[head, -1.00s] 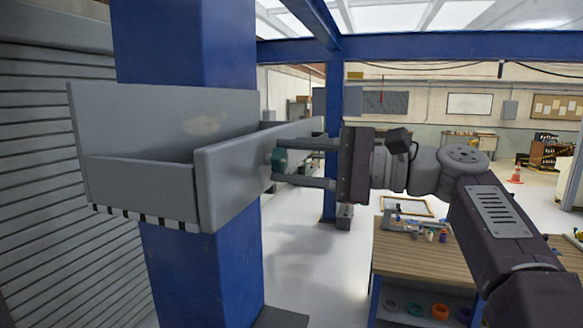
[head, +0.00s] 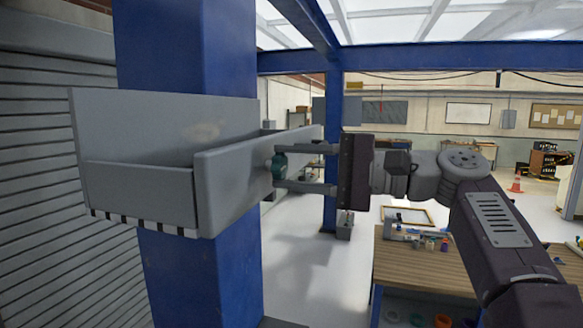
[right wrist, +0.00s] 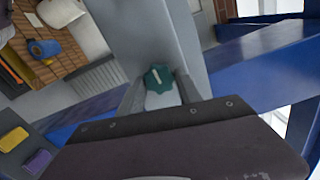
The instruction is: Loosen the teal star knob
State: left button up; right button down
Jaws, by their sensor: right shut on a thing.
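The teal star knob (head: 279,166) sits on the right side face of a grey bracket (head: 230,185) mounted on the blue post. In the right wrist view the knob (right wrist: 159,77) shows a lobed teal head with a pale line mark. My right gripper (head: 284,168) reaches in from the right, its two fingers above and below the knob, shut on it. The fingers also show in the right wrist view (right wrist: 161,92), on either side of the knob. The knob's stem is hidden. My left gripper is not in view.
The blue post (head: 190,270) stands behind the bracket, with a grey slatted shutter (head: 60,240) at the left. A wooden-topped workbench (head: 420,268) with small items stands at the lower right. The floor (head: 300,260) between post and bench looks clear.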

jog(key=c, duration=0.8)
grip_release()
jog(key=shift+s+d, duration=0.1)
jog(key=shift+d, duration=0.25)
jog(key=b+v, duration=0.1)
jog(key=v, duration=0.7)
jog(key=shift+s+d, duration=0.1)
jog(key=shift+d, duration=0.05)
